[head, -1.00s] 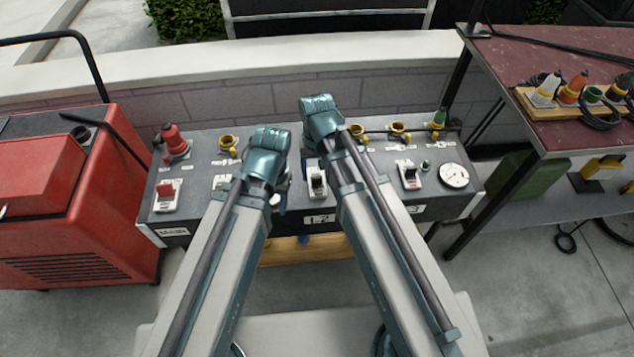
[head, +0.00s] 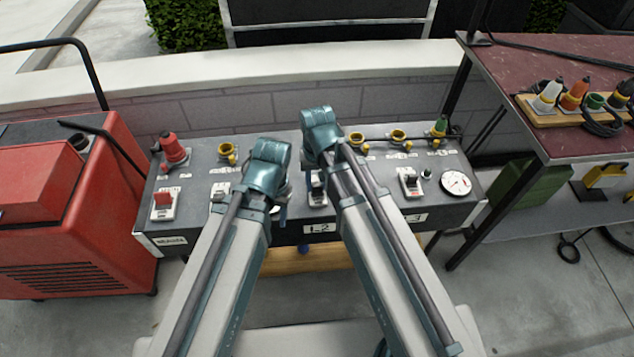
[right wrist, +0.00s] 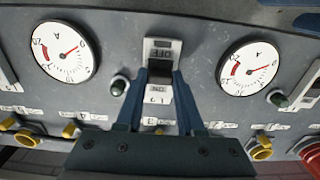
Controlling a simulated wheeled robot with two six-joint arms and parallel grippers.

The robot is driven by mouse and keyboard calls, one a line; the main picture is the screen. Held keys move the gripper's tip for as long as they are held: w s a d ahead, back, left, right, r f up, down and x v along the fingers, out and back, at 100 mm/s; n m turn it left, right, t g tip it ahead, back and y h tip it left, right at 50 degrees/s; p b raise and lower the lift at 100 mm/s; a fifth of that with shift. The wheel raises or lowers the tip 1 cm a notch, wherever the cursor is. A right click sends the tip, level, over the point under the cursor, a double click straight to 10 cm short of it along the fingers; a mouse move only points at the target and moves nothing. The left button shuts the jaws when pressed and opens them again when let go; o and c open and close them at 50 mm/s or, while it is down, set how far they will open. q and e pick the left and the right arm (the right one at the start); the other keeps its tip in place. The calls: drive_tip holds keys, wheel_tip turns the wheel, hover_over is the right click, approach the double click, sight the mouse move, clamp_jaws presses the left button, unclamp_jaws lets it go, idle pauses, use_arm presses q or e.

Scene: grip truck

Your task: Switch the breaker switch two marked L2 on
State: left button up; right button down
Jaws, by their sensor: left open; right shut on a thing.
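The breaker switch marked L2 (head: 318,199) is a white plate with a dark lever on the grey panel (head: 270,233), above the L-2 label (head: 319,228). In the right wrist view, which looks upside down, the switch plate (right wrist: 157,48) has OFF and ON labels, with the dark lever between them. My right gripper (right wrist: 161,80) has its blue fingers shut on this lever. The fingers partly hide it, so I cannot tell its position. My left gripper (head: 283,212) is open and empty over the panel, just left of the L2 switch.
Another switch with a red lever (head: 163,206) is at the panel's left, and one with a dark lever (head: 411,183) at its right. Gauges, including one on the right (head: 456,183), sit beside switches. A red machine (head: 75,215) stands left; a shelf (head: 560,105) stands right.

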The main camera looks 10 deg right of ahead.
drive_tip(key=shift+w+g, duration=0.5)
drive_tip(key=shift+w, duration=0.05)
drive_tip(key=shift+w+f+g+b, duration=0.1)
drive_tip(key=shift+w+g+b, duration=0.25)
drive_tip(key=shift+g, duration=0.15)
drive_tip(key=shift+w+f+g+b, duration=0.1)
drive_tip(key=shift+g+b, duration=0.3)
drive_tip(key=shift+g, duration=0.7)
drive_tip(key=c, duration=0.5)
unclamp_jaws()
drive_tip(key=shift+r, duration=0.2)
